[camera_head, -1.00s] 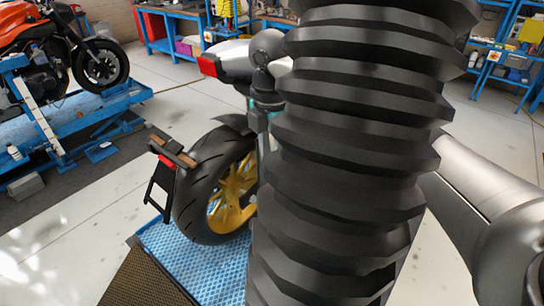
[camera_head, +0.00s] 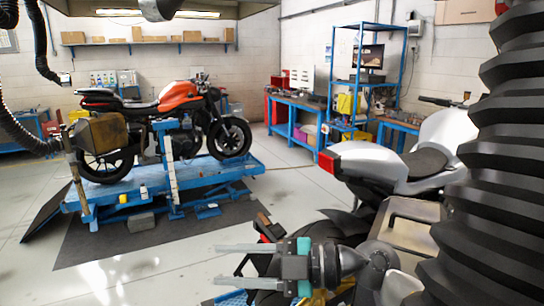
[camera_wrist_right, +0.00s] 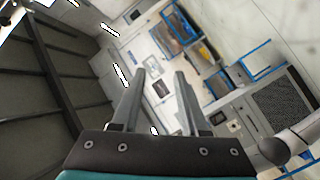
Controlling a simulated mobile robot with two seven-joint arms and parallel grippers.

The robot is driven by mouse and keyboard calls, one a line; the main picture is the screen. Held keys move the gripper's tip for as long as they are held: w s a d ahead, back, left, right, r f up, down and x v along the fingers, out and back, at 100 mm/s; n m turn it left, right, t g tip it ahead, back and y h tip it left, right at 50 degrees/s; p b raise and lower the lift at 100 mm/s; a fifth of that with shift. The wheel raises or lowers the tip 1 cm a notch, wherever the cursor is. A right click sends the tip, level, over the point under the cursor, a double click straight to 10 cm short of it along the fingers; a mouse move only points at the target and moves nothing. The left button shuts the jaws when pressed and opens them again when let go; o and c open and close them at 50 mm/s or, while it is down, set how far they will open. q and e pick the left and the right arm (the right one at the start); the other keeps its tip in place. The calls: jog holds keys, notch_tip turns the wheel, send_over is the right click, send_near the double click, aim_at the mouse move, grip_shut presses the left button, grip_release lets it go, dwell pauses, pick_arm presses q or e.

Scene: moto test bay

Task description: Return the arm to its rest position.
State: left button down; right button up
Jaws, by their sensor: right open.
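My right gripper (camera_head: 218,264) is at the lower middle of the head view, with its arm coming in from the right. Its two grey fingers point left and stand apart, with nothing between them. It is in front of the silver motorcycle (camera_head: 440,150), and covers part of that motorcycle's rear wheel. In the right wrist view the open fingers (camera_wrist_right: 159,75) also show empty, with a tilted view of the room beyond. My left gripper is in neither view.
An orange motorcycle (camera_head: 170,105) stands on a blue lift (camera_head: 245,168) at the left. A blue workbench (camera_head: 300,125) and blue shelf rack (camera_head: 362,80) stand at the back. Light floor (camera_head: 290,190) is clear between the lift and the silver motorcycle.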

jog(key=w+d+r+m+t+h, duration=0.1)
jog(key=w+d+r+m+t, duration=0.2)
jog(key=m+t, duration=0.4)
jog(key=w+d+r+m+t+h, duration=0.1)
jog(key=d+r+m+t, duration=0.4)
jog(key=t, duration=0.4)
jog(key=s+d+f+m+g+h, duration=0.1)
jog(key=d+f+m+g+h, duration=0.1)
jog(key=d+f+m+h, duration=1.25)
jog(key=s+f+n+g, duration=0.2)
jog(key=s+f+g, duration=1.1)
jog(key=s+f, duration=0.9)
jog(key=s+f+g+b, duration=0.15)
jog(key=f+b, duration=0.35)
jog(key=f, duration=1)
jog(key=s+f+b, duration=0.2)
jog(key=f+b, duration=0.2)
jog(key=f, duration=1.1)
jog(key=s+d+f+b, duration=0.1)
jog(key=s+f+b, duration=0.2)
jog(key=s+f, duration=0.4)
jog(key=s+d+f+b, duration=0.1)
jog(key=s+f+b, duration=0.3)
jog(key=s+f, duration=0.4)
notch_tip(320, 180, down, 4)
jog(key=shift+f+g, duration=0.15)
jog(key=shift+g, duration=0.3)
